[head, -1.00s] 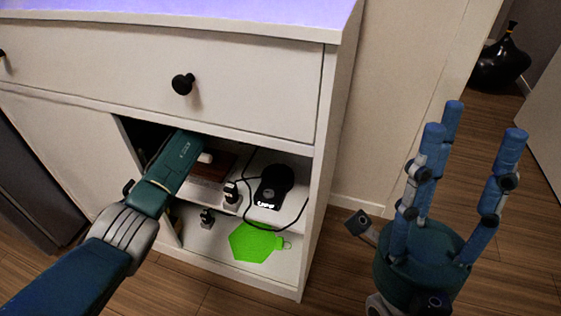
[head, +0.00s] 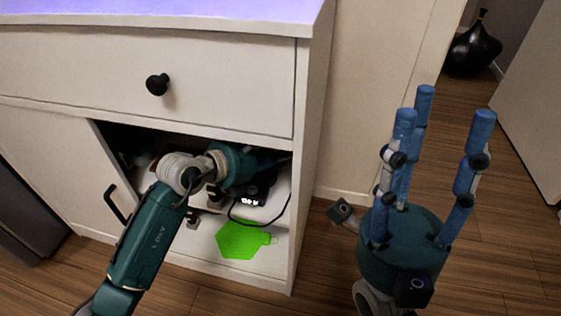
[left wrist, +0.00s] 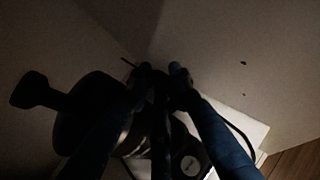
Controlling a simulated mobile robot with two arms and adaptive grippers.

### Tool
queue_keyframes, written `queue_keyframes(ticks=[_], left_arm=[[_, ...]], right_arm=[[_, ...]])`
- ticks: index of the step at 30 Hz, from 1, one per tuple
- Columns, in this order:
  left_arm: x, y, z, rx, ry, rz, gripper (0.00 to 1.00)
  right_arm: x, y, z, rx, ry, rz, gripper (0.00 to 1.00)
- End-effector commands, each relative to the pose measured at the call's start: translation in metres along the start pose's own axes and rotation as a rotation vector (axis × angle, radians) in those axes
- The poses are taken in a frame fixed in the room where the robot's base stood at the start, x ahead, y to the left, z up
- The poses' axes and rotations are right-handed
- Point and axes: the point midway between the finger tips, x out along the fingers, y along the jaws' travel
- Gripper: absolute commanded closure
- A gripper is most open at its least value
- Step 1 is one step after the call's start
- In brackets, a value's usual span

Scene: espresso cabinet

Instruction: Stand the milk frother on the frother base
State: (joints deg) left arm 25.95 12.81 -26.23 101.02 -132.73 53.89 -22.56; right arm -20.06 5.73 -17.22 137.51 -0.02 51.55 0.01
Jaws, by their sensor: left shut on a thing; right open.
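My left gripper (head: 236,165) is inside the open compartment of the white cabinet, and its fingers are hidden in the head view. In the dark left wrist view its fingers (left wrist: 161,74) are closed in beside a dark rounded body with a side handle, which seems to be the milk frother (left wrist: 88,112). The exact contact is too dark to see. The black frother base (head: 253,196), with lit white marks and a cord, sits on the shelf just below the gripper. A round grey disc on it shows in the left wrist view (left wrist: 190,165). My right gripper (head: 440,105) is open and empty outside the cabinet.
A bright green tag-shaped piece (head: 243,240) lies on the lower cabinet floor. The cabinet's side wall (head: 308,150) bounds the compartment at right, and the drawer (head: 150,75) is above. A black cord (head: 285,205) loops beside the base. A black vase (head: 474,50) stands far right.

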Motion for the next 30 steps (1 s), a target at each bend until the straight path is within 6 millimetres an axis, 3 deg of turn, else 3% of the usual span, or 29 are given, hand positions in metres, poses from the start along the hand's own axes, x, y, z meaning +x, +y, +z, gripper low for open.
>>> queue_keyframes(ticks=[2, 10, 19, 20, 22, 30], left_arm=[[-0.001, -0.001, 0.001, 0.003, -0.006, 0.003, 1.0], [0.012, -0.002, -0.03, 0.001, -0.006, 0.002, 1.0], [0.012, -0.002, -0.03, 0.003, -0.005, 0.002, 1.0], [0.013, -0.002, -0.033, 0.001, 0.0, 0.0, 0.76], [0.013, -0.002, -0.033, 0.001, 0.0, 0.0, 0.62], [0.013, -0.002, -0.032, 0.001, 0.0, 0.0, 0.61]], right_arm=[[-0.002, 0.0, 0.0, 0.0, 0.0, 0.0, 0.57], [-0.022, 0.0, 0.004, 0.0, 0.0, 0.0, 0.57], [-0.021, 0.0, 0.005, 0.0, -0.003, 0.0, 0.57], [-0.021, 0.0, 0.005, 0.0, -0.002, 0.0, 0.57], [-0.021, 0.0, 0.005, 0.0, -0.002, 0.0, 0.57], [-0.019, 0.0, 0.003, 0.0, 0.002, 0.0, 0.57]])
